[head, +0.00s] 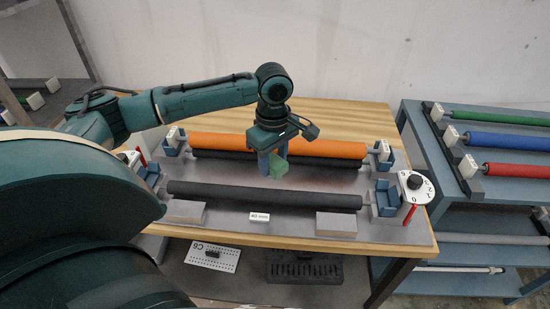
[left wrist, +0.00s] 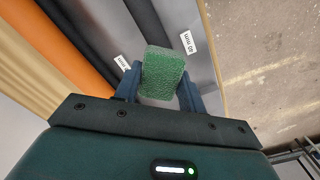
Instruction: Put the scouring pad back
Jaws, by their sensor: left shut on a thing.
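The green scouring pad (head: 279,167) is held by my left gripper (head: 272,160) above the plate processor, near its middle, between the orange roller and the front black roller. In the left wrist view the pad (left wrist: 162,73) sits between the two blue fingers of the left gripper (left wrist: 158,88), which are shut on it. The plate processor (head: 240,183) has an orange roller (head: 330,149), a dark roller just in front of it and a black roller (head: 265,194) at the front. My right gripper is not in view.
Grey blocks (head: 185,211) sit at the processor's front, with a white label (head: 260,216) between them. A dial (head: 415,184) is at the right end. A blue rack (head: 440,165) with green, blue and red rollers stands at the right. A perforated white card (head: 213,256) lies on the lower shelf.

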